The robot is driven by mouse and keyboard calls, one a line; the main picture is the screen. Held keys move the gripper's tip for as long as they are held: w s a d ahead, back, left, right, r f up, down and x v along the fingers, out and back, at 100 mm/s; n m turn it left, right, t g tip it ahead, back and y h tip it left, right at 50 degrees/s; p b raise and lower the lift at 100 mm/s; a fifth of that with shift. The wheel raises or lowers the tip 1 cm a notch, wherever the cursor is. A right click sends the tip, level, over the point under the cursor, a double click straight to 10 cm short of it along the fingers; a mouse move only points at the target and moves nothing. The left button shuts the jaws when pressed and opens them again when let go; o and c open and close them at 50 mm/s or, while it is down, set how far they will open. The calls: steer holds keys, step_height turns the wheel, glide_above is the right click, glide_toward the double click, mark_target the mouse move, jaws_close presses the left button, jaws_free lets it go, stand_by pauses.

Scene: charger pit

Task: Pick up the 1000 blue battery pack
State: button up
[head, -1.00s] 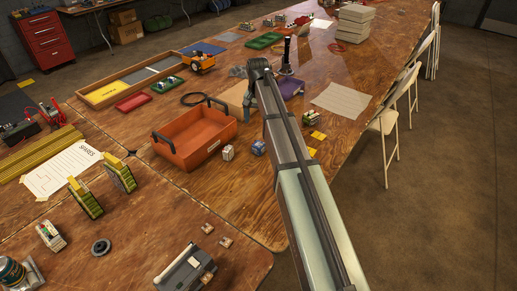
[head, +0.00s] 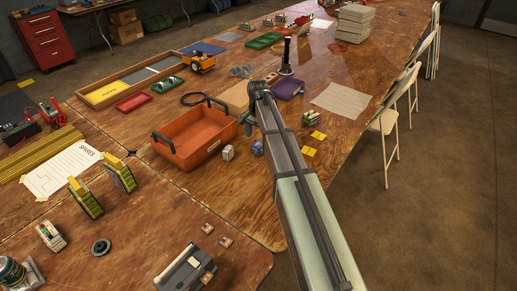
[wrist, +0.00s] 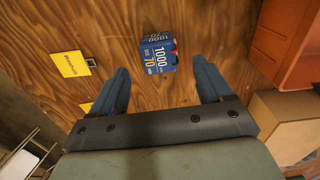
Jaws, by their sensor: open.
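The blue battery pack (wrist: 158,53), printed 1000 and 70, sits on the wooden table in the wrist view. It lies ahead of my gripper (wrist: 165,85), centred between the two fingers and apart from them. The fingers are spread wide with nothing between them. In the head view the blue pack (head: 258,147) is small, to the right of the orange tray, close to my gripper (head: 247,122). The fingers are hard to make out in the head view, with my arm partly covering them.
The orange tray (head: 197,153) stands left of the pack, and its wall shows in the wrist view (wrist: 300,35). A white pack (head: 228,152) stands between tray and blue pack. A cardboard box (head: 236,96) is behind. Yellow cards (wrist: 72,64) lie on the other side, with bare wood around.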

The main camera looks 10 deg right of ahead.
mark_target(258, 144)
steer(key=shift+f, duration=2.85)
steer(key=c, duration=1.2)
